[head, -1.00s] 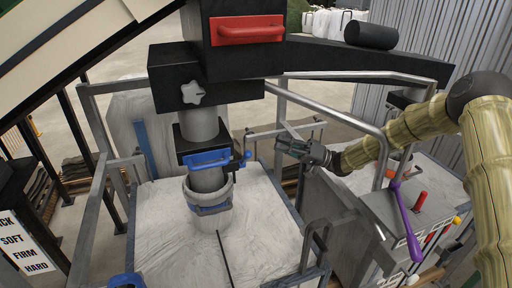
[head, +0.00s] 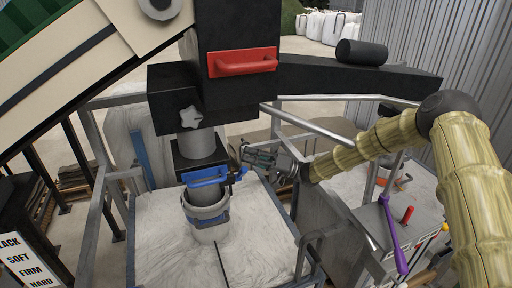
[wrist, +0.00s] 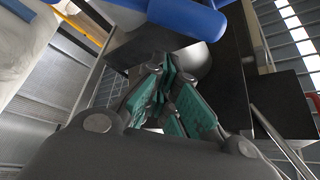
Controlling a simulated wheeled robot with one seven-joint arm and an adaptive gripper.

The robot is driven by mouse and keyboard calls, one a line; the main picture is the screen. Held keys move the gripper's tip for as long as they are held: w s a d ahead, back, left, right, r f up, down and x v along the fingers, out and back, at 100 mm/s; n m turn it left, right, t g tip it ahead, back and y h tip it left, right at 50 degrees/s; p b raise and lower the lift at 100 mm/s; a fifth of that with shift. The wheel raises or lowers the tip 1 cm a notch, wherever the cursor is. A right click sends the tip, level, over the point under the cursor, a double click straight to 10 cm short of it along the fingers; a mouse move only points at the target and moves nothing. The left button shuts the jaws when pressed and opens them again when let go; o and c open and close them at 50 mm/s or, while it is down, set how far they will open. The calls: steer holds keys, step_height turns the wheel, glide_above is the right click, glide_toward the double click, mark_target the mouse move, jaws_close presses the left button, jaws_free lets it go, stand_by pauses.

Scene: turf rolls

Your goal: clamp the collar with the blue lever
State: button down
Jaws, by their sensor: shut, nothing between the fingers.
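The blue lever (head: 206,177) sits across the front of a black clamp block (head: 201,151) on the grey spout, with a small blue end piece at its right. Below it a grey ring-like collar (head: 206,210) with a blue band goes around the spout over the white bag. My gripper (head: 243,155) is shut and empty, just right of the black block and close to the lever's right end. In the wrist view its green-padded fingers (wrist: 172,90) are together, and a large blue bar (wrist: 188,16) shows beyond them at the top. I cannot tell whether they touch.
Metal rails surround the white bag (head: 165,230). A side panel with a purple lever (head: 393,235) and a red lever (head: 407,214) stands at right.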

steer(key=shift+s+f+p, duration=0.4)
steer(key=shift+s+f, duration=0.2)
steer(key=shift+s, duration=0.2)
steer(key=shift+d+f, duration=0.1)
steer(key=shift+d, duration=0.05)
steer(key=shift+s+f+n+b, duration=0.1)
steer(key=shift+s+n+b, duration=0.1)
steer(key=shift+n+b, duration=0.4)
steer(key=shift+s+d+f+g+y+b, duration=0.1)
steer(key=shift+s+f+g+y+b, duration=0.15)
steer(key=shift+b, duration=0.65)
steer(key=s+f+n+g+b, duration=0.1)
steer(key=s+f+n+b, duration=0.1)
steer(key=f+b, duration=0.4)
steer(key=s+d+f+n+g+y+b, duration=0.1)
steer(key=f+b, duration=0.5)
steer(key=b, duration=0.7)
steer(key=shift+s+d+n+g, duration=0.3)
steer(key=shift+s+n+g, duration=0.15)
steer(key=shift+s+n, duration=0.6)
